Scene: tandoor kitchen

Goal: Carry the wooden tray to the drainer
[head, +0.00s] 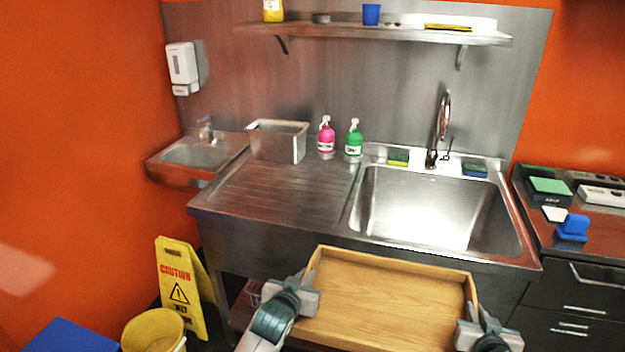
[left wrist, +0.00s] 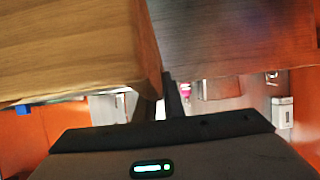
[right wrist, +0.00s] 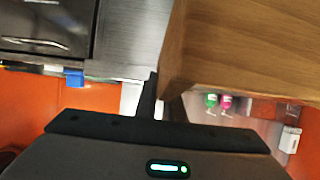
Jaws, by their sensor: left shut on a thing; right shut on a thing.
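The wooden tray (head: 385,300) is a light, shallow, empty box held in front of the sink unit, low in the head view. My left gripper (head: 305,292) is shut on its left side wall, and my right gripper (head: 470,322) is shut on its right side wall. The tray also fills the upper left of the left wrist view (left wrist: 70,45) and the upper right of the right wrist view (right wrist: 250,45). The drainer (head: 290,192) is the ribbed steel board left of the sink basin, beyond the tray and to its left.
A steel container (head: 280,142), a pink bottle (head: 326,140) and a green bottle (head: 354,143) stand along the drainer's back. The sink basin (head: 435,210) is right of it. A yellow caution sign (head: 180,285) and a yellow bucket (head: 153,332) stand on the floor at left. The drainer's front is clear.

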